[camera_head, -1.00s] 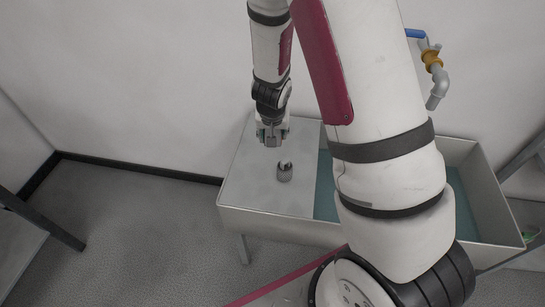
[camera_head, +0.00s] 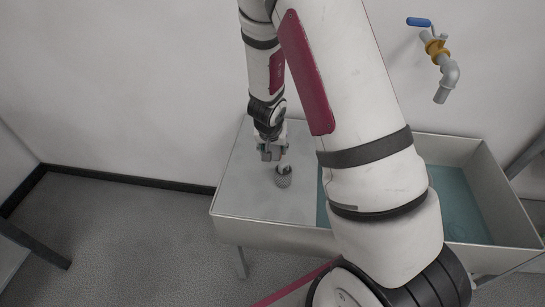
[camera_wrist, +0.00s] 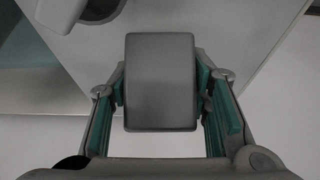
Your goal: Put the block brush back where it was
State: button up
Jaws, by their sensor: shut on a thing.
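The block brush (camera_wrist: 160,80) shows in the wrist view as a plain grey block with rounded edges. My gripper (camera_wrist: 160,88) is shut on it, with the green finger pads at its left and right sides. Its underside is hidden from this view. In the head view my gripper (camera_head: 270,152) points down over the flat left part of the sink unit, with the brush small and hard to make out between its fingers.
A small grey ribbed, cup-like thing (camera_head: 283,180) stands on the sink unit's flat part (camera_head: 245,190), close below and right of my gripper. The blue-bottomed basin (camera_head: 465,205) lies right. A blue-handled tap (camera_head: 437,55) is on the wall.

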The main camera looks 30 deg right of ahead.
aim_at(273, 163)
jog(key=shift+f+b, duration=0.7)
jog(key=shift+f, duration=0.95)
jog(key=shift+f, duration=0.15)
jog(key=o, duration=1.3)
jog(key=shift+r, duration=0.2)
